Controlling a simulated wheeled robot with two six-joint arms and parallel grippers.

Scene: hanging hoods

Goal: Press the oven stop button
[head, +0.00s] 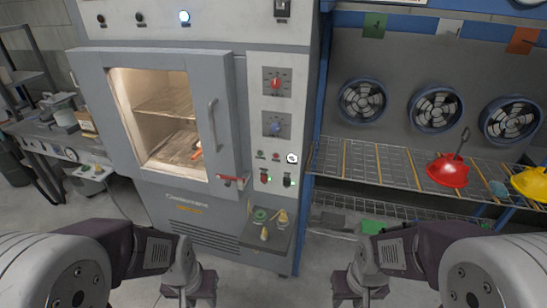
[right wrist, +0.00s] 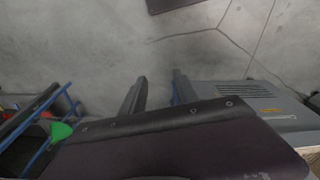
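The grey oven (head: 190,130) stands at the centre left in the head view, its window lit from inside. Its control panel (head: 278,120) has a red knob (head: 275,83), a blue knob (head: 275,126) and a row of small buttons below. A small red button (head: 276,158) is in that row, beside a white one (head: 292,158); the labels are too small to read. My left gripper (head: 190,287) and right gripper (head: 360,287) are low in front of the oven, well away from the panel. Both look open and empty; the right fingers show apart in the right wrist view (right wrist: 158,88).
A wire shelf (head: 385,165) on the right holds a red hood (head: 447,171) and a yellow hood (head: 532,183), with fans behind. A small ledge (head: 262,230) with small items juts out below the panel. A cluttered bench (head: 60,135) stands at left.

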